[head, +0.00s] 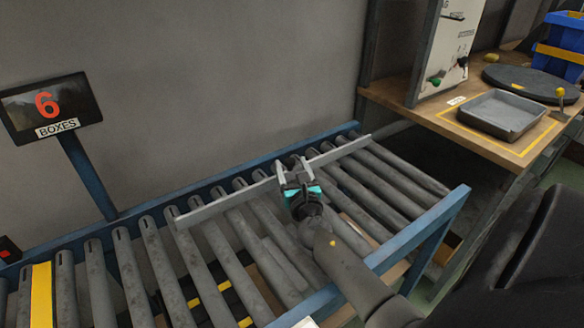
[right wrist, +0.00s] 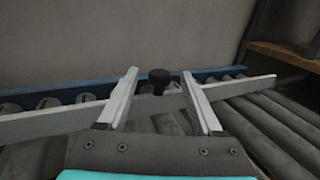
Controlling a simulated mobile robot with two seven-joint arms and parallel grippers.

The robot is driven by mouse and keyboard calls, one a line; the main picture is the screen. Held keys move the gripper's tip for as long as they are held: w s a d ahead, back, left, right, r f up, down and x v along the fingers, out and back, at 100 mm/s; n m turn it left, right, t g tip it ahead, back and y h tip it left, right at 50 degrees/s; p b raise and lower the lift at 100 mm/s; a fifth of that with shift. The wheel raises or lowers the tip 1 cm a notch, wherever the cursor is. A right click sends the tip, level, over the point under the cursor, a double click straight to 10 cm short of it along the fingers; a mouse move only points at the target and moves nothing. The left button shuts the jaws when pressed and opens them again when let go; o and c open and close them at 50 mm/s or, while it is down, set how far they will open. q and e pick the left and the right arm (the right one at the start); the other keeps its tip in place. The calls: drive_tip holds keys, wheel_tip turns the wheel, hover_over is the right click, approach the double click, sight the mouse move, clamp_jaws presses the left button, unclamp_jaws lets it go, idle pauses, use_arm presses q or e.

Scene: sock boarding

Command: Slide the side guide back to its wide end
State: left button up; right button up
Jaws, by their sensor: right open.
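The side guide (head: 225,202) is a long grey bar lying across the rollers, near the far blue rail and slightly askew to it. It also crosses the right wrist view (right wrist: 50,124), where a dark knob (right wrist: 160,79) stands up from its middle. My right gripper (head: 292,168) is over the guide's middle. In the right wrist view its two pale fingers (right wrist: 159,75) are apart, with the knob showing between their tips and no visible contact. How deep the knob sits between them is unclear. In the head view the gripper mostly hides the knob. My left gripper is out of view.
The roller conveyor (head: 150,255) has blue side rails and a yellow strip (head: 41,295) at left. A wooden bench (head: 400,97) at right carries a grey tray (head: 500,113) and a dark round plate (head: 530,82).

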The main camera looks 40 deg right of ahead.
clamp_jaws()
idle(0.5)
idle(0.9)
